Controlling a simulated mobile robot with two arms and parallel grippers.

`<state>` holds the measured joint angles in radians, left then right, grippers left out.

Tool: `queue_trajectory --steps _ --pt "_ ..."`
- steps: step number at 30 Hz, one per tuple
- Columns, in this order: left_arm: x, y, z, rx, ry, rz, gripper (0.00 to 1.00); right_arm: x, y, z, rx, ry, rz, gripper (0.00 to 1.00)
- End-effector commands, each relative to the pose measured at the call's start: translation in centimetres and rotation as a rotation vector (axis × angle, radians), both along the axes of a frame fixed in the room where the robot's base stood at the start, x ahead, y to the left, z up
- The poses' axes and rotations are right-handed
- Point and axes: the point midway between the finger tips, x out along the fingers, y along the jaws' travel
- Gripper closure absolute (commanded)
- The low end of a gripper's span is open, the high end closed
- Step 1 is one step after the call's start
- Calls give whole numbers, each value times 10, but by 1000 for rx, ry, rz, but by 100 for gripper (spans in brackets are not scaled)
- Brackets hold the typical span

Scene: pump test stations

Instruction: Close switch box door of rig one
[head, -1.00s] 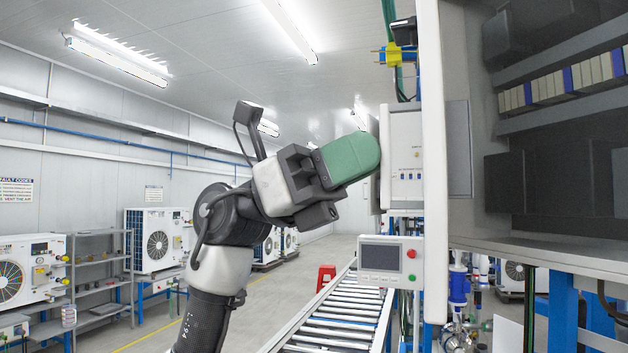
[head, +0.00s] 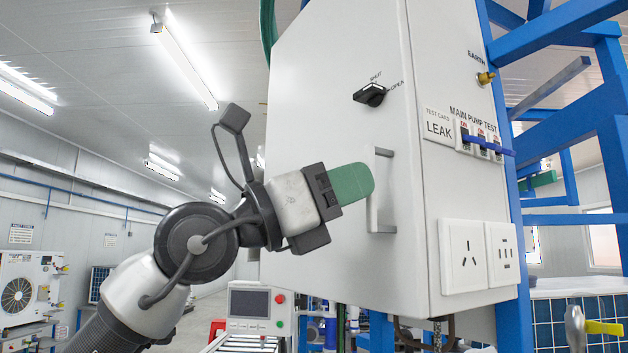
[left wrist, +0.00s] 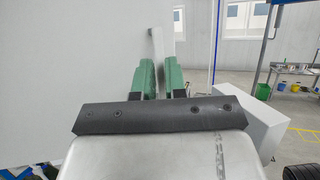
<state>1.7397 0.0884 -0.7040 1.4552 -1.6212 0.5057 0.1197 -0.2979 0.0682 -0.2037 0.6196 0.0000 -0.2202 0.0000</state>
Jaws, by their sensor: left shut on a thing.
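The switch box door (head: 320,150) is a large pale panel on the switch box (head: 460,200). In the head view its right edge meets the box side with no clear gap, and the inside of the box is hidden. A grey upright handle (head: 383,190) stands on the door, below a black knob (head: 370,95) marked SHUT and OPEN. My left gripper (head: 365,184) has green fingers, which are shut on the handle. In the left wrist view, a pale upright bar (left wrist: 157,48) shows between the fingers. My right gripper is not in view.
The box side carries a LEAK card (head: 438,127), switches and sockets (head: 463,256). Blue frame posts (head: 515,290) stand at the right. A small display panel (head: 258,308) and roller conveyor are below. Open floor lies beyond at the left.

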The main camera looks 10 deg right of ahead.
Motion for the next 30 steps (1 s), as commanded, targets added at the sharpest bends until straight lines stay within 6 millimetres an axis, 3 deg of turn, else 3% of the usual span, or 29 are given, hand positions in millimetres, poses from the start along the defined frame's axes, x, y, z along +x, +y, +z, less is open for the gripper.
queue_trajectory --steps 4,17,18,22,30 --pt "1 -11 3 -7 -2 -4 100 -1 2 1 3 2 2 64" --pt "3 -15 2 -3 -3 -2 100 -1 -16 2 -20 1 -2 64" --pt "3 -15 2 -2 -2 -2 83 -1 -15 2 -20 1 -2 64" --pt "3 -15 2 -3 -2 -3 64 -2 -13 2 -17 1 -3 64" --pt "4 -13 2 -6 -2 -1 64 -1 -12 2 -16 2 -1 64"
